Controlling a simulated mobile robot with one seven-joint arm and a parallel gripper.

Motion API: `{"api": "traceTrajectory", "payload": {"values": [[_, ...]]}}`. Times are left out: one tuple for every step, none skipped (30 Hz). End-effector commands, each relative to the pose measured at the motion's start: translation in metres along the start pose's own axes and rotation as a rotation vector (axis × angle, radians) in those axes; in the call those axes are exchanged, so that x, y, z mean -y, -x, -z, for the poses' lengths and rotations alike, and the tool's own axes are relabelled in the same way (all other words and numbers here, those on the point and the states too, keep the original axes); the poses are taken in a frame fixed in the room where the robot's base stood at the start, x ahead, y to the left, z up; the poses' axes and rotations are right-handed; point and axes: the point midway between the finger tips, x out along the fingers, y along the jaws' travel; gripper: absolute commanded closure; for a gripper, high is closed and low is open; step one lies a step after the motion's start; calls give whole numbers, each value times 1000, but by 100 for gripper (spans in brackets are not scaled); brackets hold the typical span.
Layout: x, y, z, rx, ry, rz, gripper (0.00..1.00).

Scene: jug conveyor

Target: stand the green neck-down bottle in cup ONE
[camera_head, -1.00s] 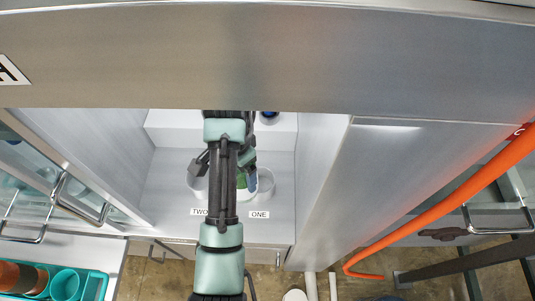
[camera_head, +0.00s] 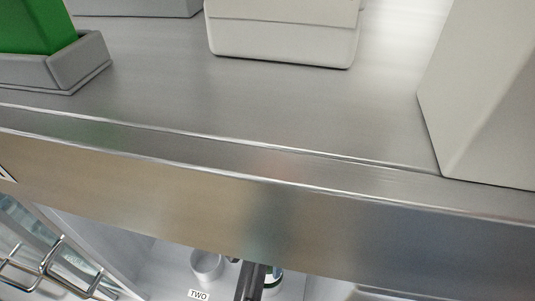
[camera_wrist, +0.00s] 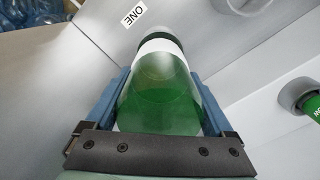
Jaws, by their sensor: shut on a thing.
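The green bottle (camera_wrist: 160,100) is between the blue fingers of my gripper (camera_wrist: 160,76) in the wrist view. Its broad end faces the camera and a white band circles it farther down. My gripper is shut on it. The ONE label (camera_wrist: 133,14) is just beyond the bottle's far end. A pale rim shows there, but I cannot tell whether the neck is inside cup ONE. In the head view, part of the bottle (camera_head: 273,274) shows beside my dark arm. Cup TWO (camera_head: 206,266) stands to its left, behind the TWO label (camera_head: 198,295).
A wide metal ledge (camera_head: 300,110) fills much of the head view and hides most of the compartment below. A green block in a grey tray (camera_head: 60,72) and pale boxes (camera_head: 283,38) stand on top. In the wrist view, a grey round holder (camera_wrist: 296,92) with something green is at right.

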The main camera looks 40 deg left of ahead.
Motion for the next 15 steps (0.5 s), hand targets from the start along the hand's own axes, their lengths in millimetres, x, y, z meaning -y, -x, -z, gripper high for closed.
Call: {"api": "traceTrajectory", "payload": {"values": [[0, -6, -1, 2, 1, -2, 68], [0, -9, 0, 1, 1, -2, 68], [0, -12, 0, 1, 1, -1, 68], [0, -14, 0, 0, 1, -1, 68], [0, -15, 0, 0, 1, 0, 68], [0, -15, 0, -1, 1, 1, 68], [0, -15, 0, -1, 1, 1, 68], [0, -15, 0, -1, 1, 1, 68], [0, -15, 0, -1, 1, 1, 68], [0, -15, 0, -1, 1, 1, 68], [0, -15, 0, -1, 1, 1, 68], [0, -16, 0, -1, 1, 1, 68], [0, -16, 0, -1, 1, 1, 68], [0, -18, 0, -1, 1, 1, 68], [0, -19, 0, -1, 1, 1, 68]]}}
